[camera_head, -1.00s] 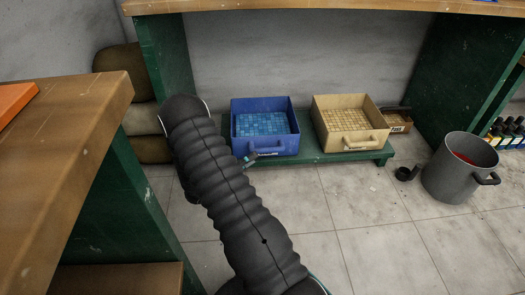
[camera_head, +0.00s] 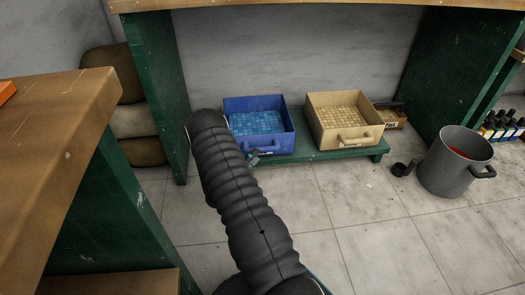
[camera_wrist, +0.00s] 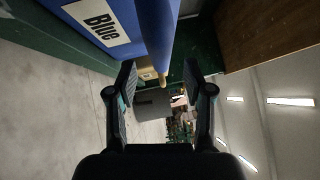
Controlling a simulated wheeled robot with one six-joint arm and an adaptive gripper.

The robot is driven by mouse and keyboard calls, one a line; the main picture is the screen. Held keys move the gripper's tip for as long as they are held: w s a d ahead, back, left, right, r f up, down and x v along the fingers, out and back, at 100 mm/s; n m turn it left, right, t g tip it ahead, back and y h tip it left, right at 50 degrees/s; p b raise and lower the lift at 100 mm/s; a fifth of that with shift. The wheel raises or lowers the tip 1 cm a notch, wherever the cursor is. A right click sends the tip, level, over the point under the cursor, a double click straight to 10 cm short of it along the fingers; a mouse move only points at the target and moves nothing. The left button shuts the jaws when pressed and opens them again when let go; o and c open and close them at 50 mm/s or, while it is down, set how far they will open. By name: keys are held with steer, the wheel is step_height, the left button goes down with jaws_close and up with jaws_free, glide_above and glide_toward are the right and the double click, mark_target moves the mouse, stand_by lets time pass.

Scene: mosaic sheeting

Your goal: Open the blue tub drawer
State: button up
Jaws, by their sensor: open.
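The blue tub drawer (camera_head: 287,143) sits on a low green shelf under the workbench, with blue mosaic tiles inside. Its front bar handle (camera_head: 273,145) faces me. In the wrist view, the tub's front (camera_wrist: 58,8) with its white "Blue" label fills the upper left, and the blue handle (camera_wrist: 161,40) reaches down towards the gap between my fingers. My gripper (camera_wrist: 160,70) is open, with a finger on each side of that gap. In the head view my gripper (camera_head: 253,157) is small and partly hidden by my arm, close to the handle; contact cannot be told.
A beige tub (camera_head: 347,142) with beige tiles stands to the right on the same green shelf (camera_head: 330,154). A grey bucket (camera_head: 446,172) and a small black cup (camera_head: 399,169) are on the floor farther right. A wooden bench (camera_head: 70,110) stands close on the left. The tiled floor in front is clear.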

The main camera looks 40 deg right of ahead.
mark_target(263, 150)
steer(key=shift+x, duration=2.6)
jaws_close()
steer(key=shift+s, duration=0.1)
